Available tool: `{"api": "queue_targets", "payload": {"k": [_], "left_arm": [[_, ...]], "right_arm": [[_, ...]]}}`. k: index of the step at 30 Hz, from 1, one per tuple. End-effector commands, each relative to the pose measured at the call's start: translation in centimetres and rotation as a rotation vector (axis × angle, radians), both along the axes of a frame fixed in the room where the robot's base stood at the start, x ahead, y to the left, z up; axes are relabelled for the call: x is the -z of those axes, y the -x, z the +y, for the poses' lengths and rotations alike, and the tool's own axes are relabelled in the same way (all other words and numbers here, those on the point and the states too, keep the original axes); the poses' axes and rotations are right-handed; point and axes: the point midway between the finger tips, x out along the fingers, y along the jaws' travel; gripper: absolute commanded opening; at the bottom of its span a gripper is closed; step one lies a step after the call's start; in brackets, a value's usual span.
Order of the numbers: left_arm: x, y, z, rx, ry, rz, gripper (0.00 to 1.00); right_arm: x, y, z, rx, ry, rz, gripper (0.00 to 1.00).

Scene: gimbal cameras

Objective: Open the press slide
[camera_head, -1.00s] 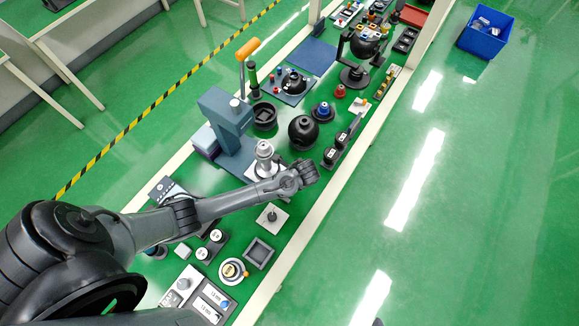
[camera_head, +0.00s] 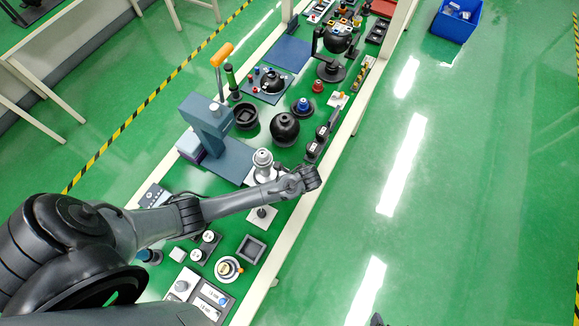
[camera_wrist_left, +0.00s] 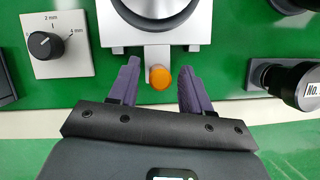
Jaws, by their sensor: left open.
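The blue-grey press (camera_head: 208,128) stands at the table's back edge in the head view. A silver round-bodied part (camera_head: 263,160) stands in front of it. In the left wrist view, a silver plate (camera_wrist_left: 118,30) under a round body has a short tab ending in an orange knob (camera_wrist_left: 160,77). My left gripper (camera_head: 312,178) is at the table's front edge in the head view, hiding the knob there. In the wrist view the left gripper (camera_wrist_left: 157,82) is open, its fingers either side of the orange knob with gaps. My right gripper is not in view.
A dial plate (camera_head: 263,217) lies left of the silver plate in the wrist view (camera_wrist_left: 60,44). A dark cylindrical part (camera_wrist_left: 292,84) is at its right. A black sphere (camera_head: 285,128) and an orange-handled lever (camera_head: 222,55) stand farther along.

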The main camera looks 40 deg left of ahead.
Motion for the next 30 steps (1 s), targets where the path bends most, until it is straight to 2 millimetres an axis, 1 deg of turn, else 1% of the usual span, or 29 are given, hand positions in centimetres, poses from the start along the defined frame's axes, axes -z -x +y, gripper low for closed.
{"api": "queue_targets", "payload": {"k": [4,8,11,21,25,30], "left_arm": [[-0.2,0.0,0.0,0.000,0.000,0.000,0.48],[-1.0,0.0,-0.4,0.001,0.000,-0.001,0.48],[-2.3,-0.1,-0.8,0.001,0.000,-0.002,0.48],[-7.6,-0.2,-3.1,0.001,0.000,-0.003,0.48],[-8.9,-0.3,-3.7,0.000,0.000,-0.001,0.48],[-9.9,-0.2,-4.0,-0.001,0.000,0.000,0.48]], "right_arm": [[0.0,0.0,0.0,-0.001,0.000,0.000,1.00],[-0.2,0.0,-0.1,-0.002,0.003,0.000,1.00],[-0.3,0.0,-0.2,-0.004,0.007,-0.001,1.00],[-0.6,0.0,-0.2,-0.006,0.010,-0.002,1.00],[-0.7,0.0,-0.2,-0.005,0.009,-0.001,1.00],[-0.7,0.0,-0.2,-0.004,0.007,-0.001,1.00]]}}
